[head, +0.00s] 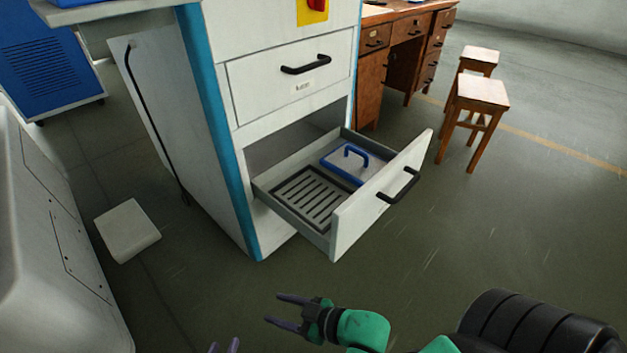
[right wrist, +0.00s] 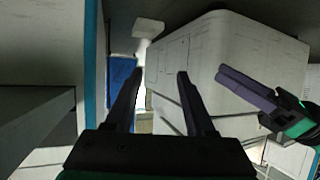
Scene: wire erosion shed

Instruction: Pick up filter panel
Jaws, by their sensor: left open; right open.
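A blue panel with an arched blue handle (head: 356,153), which looks like the filter panel, lies in the open bottom drawer (head: 345,233) of the white cabinet. Beside it in the drawer is a grey slotted plate (head: 312,197). My right gripper (head: 272,309) is open and empty, below and in front of the drawer in the head view. Its fingers (right wrist: 159,80) also show apart in the right wrist view. My left gripper (head: 225,346) shows only its fingertips at the bottom edge. It shows from the side in the right wrist view (right wrist: 220,74), and nothing is seen in it.
The drawer front has a black handle (head: 398,186). A closed drawer (head: 292,85) is above the open one. A white block (head: 127,230) lies on the floor at left, near a large white machine (head: 50,240). Two wooden stools (head: 478,93) and a desk stand at the back right. Floor right of the drawer is clear.

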